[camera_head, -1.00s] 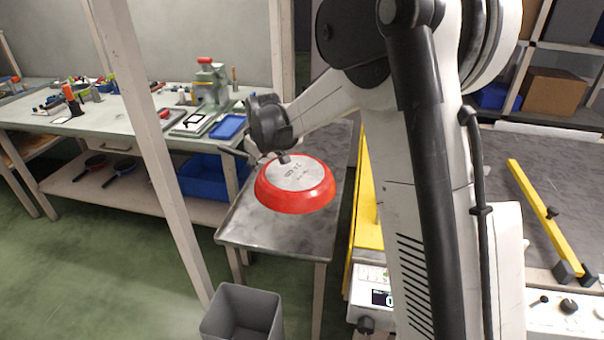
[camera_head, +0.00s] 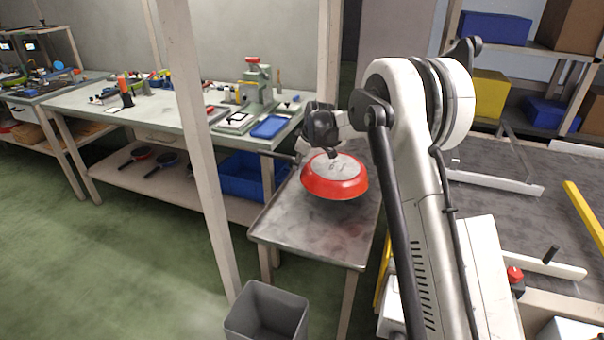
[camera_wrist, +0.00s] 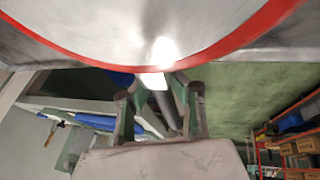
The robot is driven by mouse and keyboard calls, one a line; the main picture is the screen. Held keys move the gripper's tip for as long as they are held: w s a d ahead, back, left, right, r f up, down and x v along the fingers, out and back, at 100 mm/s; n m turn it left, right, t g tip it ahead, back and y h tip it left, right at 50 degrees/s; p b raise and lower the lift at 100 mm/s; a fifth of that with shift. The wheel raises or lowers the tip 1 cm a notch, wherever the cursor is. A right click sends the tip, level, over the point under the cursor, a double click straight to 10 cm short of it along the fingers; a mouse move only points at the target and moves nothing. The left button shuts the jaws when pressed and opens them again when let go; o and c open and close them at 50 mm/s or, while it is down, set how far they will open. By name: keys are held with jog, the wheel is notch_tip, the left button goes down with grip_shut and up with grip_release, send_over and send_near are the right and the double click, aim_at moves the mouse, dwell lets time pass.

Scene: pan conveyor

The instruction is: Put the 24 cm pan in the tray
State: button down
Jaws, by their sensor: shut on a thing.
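The red pan (camera_head: 336,187) is held upside down, with its grey base facing up; the marking on the base is too blurred to read now. My gripper (camera_head: 331,154) is shut on the pan at its far side; the grip itself is mostly hidden. The pan is over the grey metal table (camera_head: 310,239), seemingly a little above it. In the wrist view, the pan (camera_wrist: 100,35) fills the top, with its red edge just beyond my gripper fingers (camera_wrist: 158,88). A shallow blue tray (camera_head: 270,127) lies on the workbench's right end.
A blue crate (camera_head: 240,172) and two dark pans (camera_head: 165,163) sit on the workbench's lower shelf. A pale post (camera_head: 200,150) stands in front of the workbench. A grey bin (camera_head: 267,318) is on the floor before the metal table. The conveyor (camera_head: 500,215) is at right.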

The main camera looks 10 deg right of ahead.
aim_at(298, 176)
jog(key=shift+w+d+f, duration=0.3)
jog(key=shift+w+f, duration=0.05)
jog(key=shift+w, duration=0.15)
jog(key=shift+w+d+f, duration=0.25)
jog(key=shift+w+f, duration=0.05)
jog(key=shift+w, duration=0.2)
jog(key=shift+f+b, duration=0.55)
jog(key=shift+f, duration=1.5)
jog(key=c, duration=1.6)
grip_release()
jog(key=shift+c, duration=0.2)
